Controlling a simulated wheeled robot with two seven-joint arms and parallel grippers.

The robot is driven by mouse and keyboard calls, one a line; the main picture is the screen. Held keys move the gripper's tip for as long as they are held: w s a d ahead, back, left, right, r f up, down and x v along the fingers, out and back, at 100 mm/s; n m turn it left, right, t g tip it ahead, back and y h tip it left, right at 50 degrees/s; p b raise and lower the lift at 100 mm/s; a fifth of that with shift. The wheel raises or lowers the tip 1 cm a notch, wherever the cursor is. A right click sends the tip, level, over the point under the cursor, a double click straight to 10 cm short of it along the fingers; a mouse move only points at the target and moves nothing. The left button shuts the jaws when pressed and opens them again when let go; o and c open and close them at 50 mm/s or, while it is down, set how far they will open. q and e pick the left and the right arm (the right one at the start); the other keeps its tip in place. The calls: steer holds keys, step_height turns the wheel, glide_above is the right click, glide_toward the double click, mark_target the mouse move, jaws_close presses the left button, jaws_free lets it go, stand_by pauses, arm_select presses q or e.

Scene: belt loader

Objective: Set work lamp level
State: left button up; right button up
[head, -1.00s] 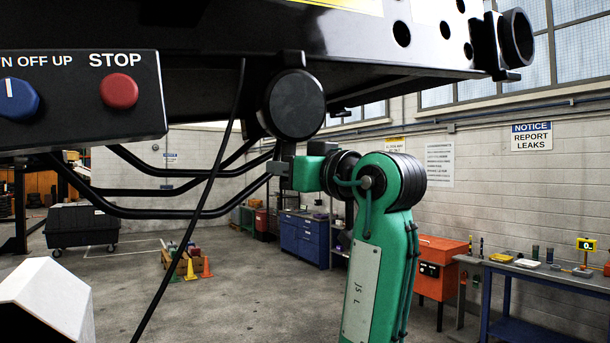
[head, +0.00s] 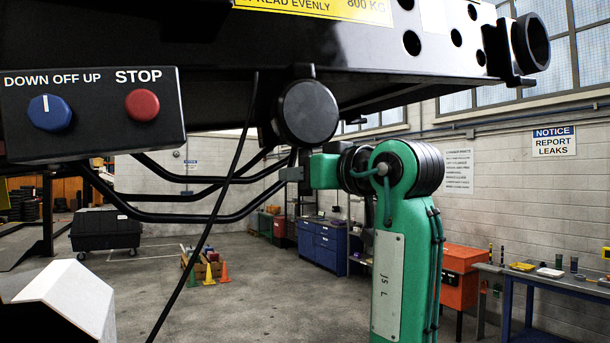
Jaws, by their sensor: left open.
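A round black lamp-like housing (head: 307,112), which I take to be the work lamp, hangs under the edge of the black loader frame (head: 380,58). Its dark round face is toward me; I cannot tell whether it is level. My left arm, green and marked J5 L, rises from the lower right. Its gripper (head: 292,174) is open, just below the housing, by the bent black tubes. The fingertips are small and partly hidden, and I cannot tell whether they touch the housing or a tube. My right gripper is not in view.
A control box (head: 92,112) with a blue knob (head: 49,113) and red STOP button (head: 142,105) is at left. A black cable (head: 208,220) hangs in front of the tubes (head: 190,213). A workbench (head: 560,285) and orange cabinet (head: 461,277) stand at right.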

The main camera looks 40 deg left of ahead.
arm_select(q)
steer(key=shift+d, duration=0.3)
steer(key=s+d+b, duration=0.2)
steer(key=d+b, duration=0.3)
steer(key=d, duration=0.8)
steer(key=shift+s+r+b, duration=0.2)
steer(key=shift+s+b, duration=0.1)
steer(key=shift+b, duration=0.1)
steer(key=shift+w+a, duration=0.1)
